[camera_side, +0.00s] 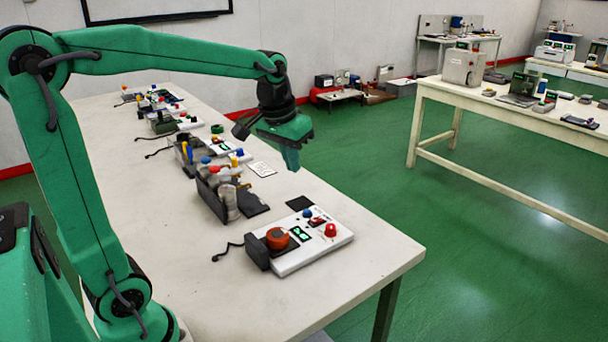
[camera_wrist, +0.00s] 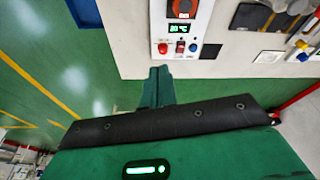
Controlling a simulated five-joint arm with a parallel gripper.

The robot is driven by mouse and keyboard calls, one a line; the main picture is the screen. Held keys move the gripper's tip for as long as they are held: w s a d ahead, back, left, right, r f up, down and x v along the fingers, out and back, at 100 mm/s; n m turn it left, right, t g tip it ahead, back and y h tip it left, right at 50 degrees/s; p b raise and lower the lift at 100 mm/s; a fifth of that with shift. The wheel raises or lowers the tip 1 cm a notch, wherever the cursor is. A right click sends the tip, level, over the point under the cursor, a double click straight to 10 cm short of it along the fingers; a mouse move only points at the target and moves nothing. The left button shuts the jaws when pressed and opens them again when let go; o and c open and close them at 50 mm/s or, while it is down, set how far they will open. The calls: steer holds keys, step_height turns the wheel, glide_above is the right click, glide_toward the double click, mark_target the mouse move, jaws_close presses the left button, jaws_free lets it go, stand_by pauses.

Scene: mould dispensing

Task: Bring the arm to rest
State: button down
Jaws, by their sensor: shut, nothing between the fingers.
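My gripper (camera_side: 291,160) is shut and empty. In the side view it points down in the air near the table's far long edge, above and behind the white control box. In the wrist view my gripper (camera_wrist: 158,72) shows its closed green fingers in front of the table edge, with green floor to the left. My arm is raised and stretched across the white table (camera_side: 350,240), apart from everything on it.
A white control box (camera_side: 305,262) with an orange-red knob (camera_side: 277,238) and a red button (camera_side: 330,230) stands at the near table end. Grey blocks (camera_side: 222,195) and more devices line the table behind it. Another bench (camera_side: 440,88) stands at the right, across open green floor.

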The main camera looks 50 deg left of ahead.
steer(key=s+d+f+m+t, duration=0.1)
steer(key=s+d, duration=0.2)
steer(key=s, duration=0.4)
steer(key=s+d+f+m+t, duration=0.1)
steer(key=s+d, duration=0.2)
steer(key=s, duration=0.5)
steer(key=shift+d+f+m+t+h, duration=0.2)
steer(key=shift+m+t+h, duration=0.1)
steer(key=shift+m, duration=0.1)
